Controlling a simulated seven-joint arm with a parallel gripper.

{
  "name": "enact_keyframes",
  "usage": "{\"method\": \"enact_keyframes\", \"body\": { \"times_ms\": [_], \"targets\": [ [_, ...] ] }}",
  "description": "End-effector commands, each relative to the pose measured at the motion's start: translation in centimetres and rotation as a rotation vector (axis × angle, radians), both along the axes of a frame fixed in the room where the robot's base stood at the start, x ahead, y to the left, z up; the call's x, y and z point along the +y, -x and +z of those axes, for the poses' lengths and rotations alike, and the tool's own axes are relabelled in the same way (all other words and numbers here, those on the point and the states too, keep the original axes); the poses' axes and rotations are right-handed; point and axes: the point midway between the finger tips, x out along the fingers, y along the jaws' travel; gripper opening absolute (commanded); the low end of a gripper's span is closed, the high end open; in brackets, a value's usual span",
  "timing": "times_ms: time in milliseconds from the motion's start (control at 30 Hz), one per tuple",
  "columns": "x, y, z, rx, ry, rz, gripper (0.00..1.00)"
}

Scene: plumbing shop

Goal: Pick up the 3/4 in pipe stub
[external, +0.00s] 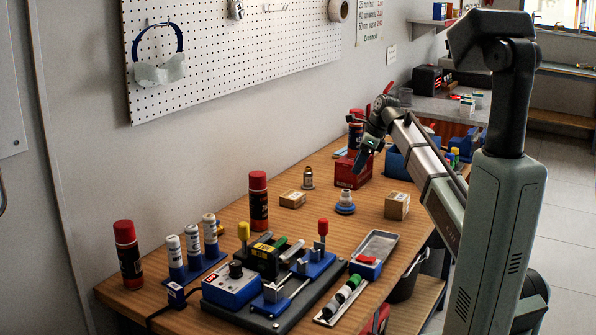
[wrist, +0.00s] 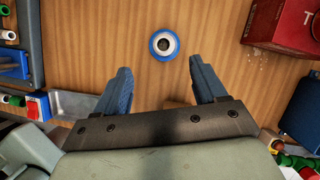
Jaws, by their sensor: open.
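Similar green and white pieces show at the left edge of the wrist view (wrist: 12,99). My gripper (external: 366,156) is above the back part of the bench, well away from that tray. In the wrist view its two blue fingers (wrist: 161,78) are spread with nothing between them. A blue and white round fitting (wrist: 163,45) stands just beyond the fingertips.
The blue fitting (external: 345,203), a brass fitting (external: 308,179) and small boxes (external: 397,206) stand mid-bench. A red box (external: 352,171) is behind. A clamp fixture (external: 285,270), upright white tubes (external: 192,245) and red-capped cans (external: 258,202) crowd the front and left.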

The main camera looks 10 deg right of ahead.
Motion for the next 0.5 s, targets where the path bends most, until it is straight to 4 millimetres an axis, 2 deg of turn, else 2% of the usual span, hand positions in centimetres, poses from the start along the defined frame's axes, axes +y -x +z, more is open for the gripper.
{"method": "enact_keyframes", "body": {
  "times_ms": [167,300,500],
  "targets": [
    [3.3,-0.4,-0.8,0.015,0.001,0.047,0.71],
    [6.5,-3.1,-1.0,0.033,0.003,0.086,0.71],
    [9.4,-7.4,-1.2,0.051,0.038,0.114,0.71]
  ]
}}
